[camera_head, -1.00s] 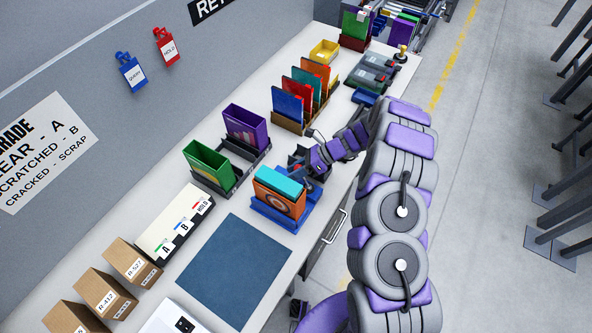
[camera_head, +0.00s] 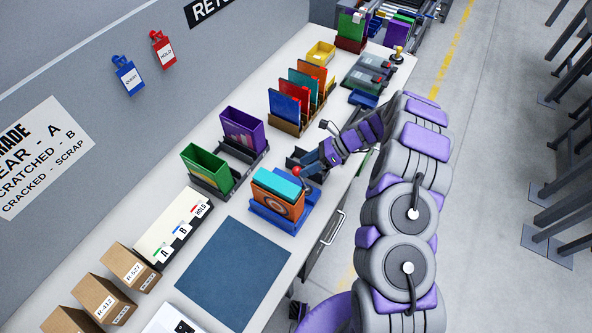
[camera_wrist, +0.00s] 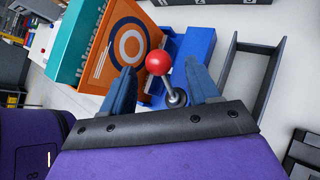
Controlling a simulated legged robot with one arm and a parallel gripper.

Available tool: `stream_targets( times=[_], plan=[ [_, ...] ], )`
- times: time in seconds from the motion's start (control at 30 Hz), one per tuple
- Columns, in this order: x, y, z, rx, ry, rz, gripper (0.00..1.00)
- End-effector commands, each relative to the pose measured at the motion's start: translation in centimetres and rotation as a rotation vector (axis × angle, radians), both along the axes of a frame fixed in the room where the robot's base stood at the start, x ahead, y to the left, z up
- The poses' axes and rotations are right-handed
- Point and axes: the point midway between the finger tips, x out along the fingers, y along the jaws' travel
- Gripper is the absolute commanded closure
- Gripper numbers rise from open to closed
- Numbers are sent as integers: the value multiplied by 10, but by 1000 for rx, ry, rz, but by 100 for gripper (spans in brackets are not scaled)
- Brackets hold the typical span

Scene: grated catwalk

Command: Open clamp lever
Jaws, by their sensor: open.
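The clamp lever has a red ball knob (camera_wrist: 158,62) on a short grey stem above a blue fixture (camera_wrist: 192,45). In the head view the knob (camera_head: 297,171) shows beside the orange and teal box (camera_head: 277,198), which sits in the blue fixture (camera_head: 268,222). My gripper (camera_wrist: 160,70) is open, its two blue fingers on either side of the knob in the wrist view, with visible gaps. I cannot tell how deep the knob sits between them. In the head view my gripper (camera_head: 306,169) reaches in from the right.
A green box (camera_head: 205,165) and a purple box (camera_head: 242,128) stand in dark holders behind. A dark holder (camera_wrist: 262,75) lies right of the lever in the wrist view. A blue mat (camera_head: 233,262) lies clear in front. Coloured panels (camera_head: 300,92) stand in a rack farther back.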

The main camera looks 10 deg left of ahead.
Motion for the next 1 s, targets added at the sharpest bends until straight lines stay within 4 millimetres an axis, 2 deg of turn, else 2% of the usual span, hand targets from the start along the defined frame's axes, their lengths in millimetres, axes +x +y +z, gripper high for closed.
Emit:
stream_targets(
  times=[0.2,0.43,0.63,1.0],
  plan=[
    [18,-39,29,-2,-6,-3,40],
    [30,-70,51,-4,-5,-1,40],
    [34,-82,60,-2,2,2,40],
    [35,-83,61,-3,0,2,40]
  ],
)
